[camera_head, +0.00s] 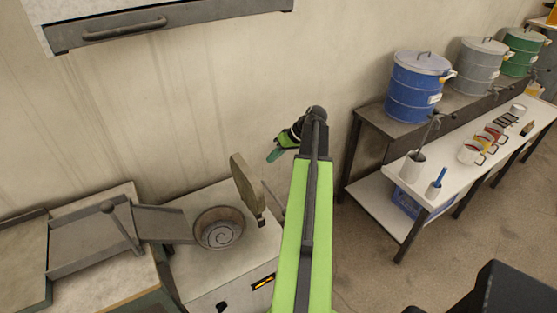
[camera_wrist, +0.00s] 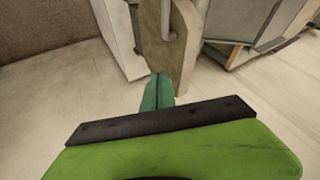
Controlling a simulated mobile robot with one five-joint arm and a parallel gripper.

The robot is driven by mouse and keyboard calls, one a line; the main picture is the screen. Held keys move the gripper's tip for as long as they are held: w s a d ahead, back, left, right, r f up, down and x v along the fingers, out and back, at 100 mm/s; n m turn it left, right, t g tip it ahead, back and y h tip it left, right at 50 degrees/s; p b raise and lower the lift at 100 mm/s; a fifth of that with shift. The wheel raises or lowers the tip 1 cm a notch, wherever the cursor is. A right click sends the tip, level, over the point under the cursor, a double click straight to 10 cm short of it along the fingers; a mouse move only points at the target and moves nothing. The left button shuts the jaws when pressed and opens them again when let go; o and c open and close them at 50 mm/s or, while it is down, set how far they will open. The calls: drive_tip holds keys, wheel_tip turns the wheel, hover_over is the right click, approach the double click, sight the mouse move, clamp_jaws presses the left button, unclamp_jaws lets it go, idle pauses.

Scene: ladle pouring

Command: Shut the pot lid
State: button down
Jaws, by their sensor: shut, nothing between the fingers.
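The round pot (camera_head: 218,230), with a spiral pattern inside, sits on a pale cabinet at the lower middle of the head view. A thick beige slab, which looks like the pot lid (camera_head: 246,184), stands raised at the pot's right side. It also shows in the wrist view (camera_wrist: 187,55) with a grey bar handle on it. My gripper (camera_head: 275,155) is up and to the right of the lid in the head view. In the wrist view its green fingers (camera_wrist: 158,92) are together and empty, with their tips near the slab's lower edge. I cannot tell whether they touch it.
A grey metal chute (camera_head: 162,224) and lever (camera_head: 122,228) adjoin the pot's left side. On the right, a white bench (camera_head: 372,198) holds cups and utensils. Blue (camera_head: 415,88), grey and green drums stand on a shelf behind it. Floor between cabinet and bench is clear.

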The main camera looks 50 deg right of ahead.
drive_tip(key=w+a+f+b, duration=0.1)
drive_tip(key=w+a+f, duration=0.1)
drive_tip(key=w+a, duration=0.1)
drive_tip(key=shift+a+f, duration=0.35)
drive_tip(key=shift+a, duration=0.55)
